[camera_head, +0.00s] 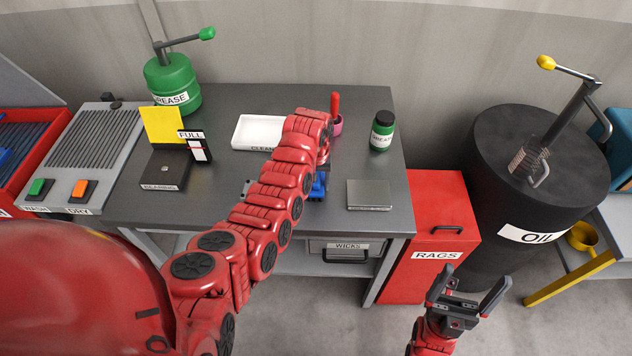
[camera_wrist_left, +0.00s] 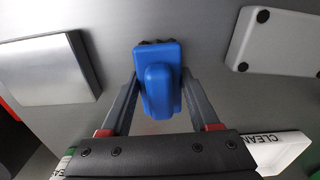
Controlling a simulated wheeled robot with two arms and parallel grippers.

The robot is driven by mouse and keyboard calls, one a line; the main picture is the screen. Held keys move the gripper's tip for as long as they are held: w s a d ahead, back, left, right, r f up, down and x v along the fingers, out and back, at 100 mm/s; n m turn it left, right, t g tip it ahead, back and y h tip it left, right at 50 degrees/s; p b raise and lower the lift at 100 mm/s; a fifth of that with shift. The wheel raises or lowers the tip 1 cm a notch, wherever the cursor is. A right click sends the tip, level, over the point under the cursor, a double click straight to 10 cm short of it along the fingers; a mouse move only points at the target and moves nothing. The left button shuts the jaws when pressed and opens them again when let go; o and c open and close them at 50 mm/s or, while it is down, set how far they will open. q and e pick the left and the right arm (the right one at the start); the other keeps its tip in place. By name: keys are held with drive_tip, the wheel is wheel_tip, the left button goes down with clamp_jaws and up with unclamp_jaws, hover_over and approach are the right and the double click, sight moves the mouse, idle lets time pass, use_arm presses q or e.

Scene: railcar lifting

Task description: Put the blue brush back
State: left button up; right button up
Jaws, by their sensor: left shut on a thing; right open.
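The blue brush (camera_wrist_left: 158,85) is between the fingers of my left gripper (camera_wrist_left: 158,100), which is shut on it. In the head view the blue brush (camera_head: 318,186) shows at the end of my left arm, over the front part of the dark table, and the arm hides much of the gripper. I cannot tell whether the brush touches the table. My right gripper (camera_head: 466,303) is open and empty, in front of the red rags bin and away from the table.
A white tray (camera_head: 256,131) labelled CLEAN, a red-handled item in a pink cup (camera_head: 337,126), a green-labelled jar (camera_head: 382,131) and a grey metal block (camera_head: 368,194) stand on the table (camera_head: 232,97). The red RAGS bin (camera_head: 428,263) and black OIL drum (camera_head: 487,145) are right.

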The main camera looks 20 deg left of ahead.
use_arm(q)
drive_tip(key=shift+f, duration=0.1)
drive_tip(key=shift+f, duration=0.2)
drive_tip(key=o, duration=1.3)
drive_tip(key=shift+r, duration=0.1)
drive_tip(key=shift+r, duration=0.15)
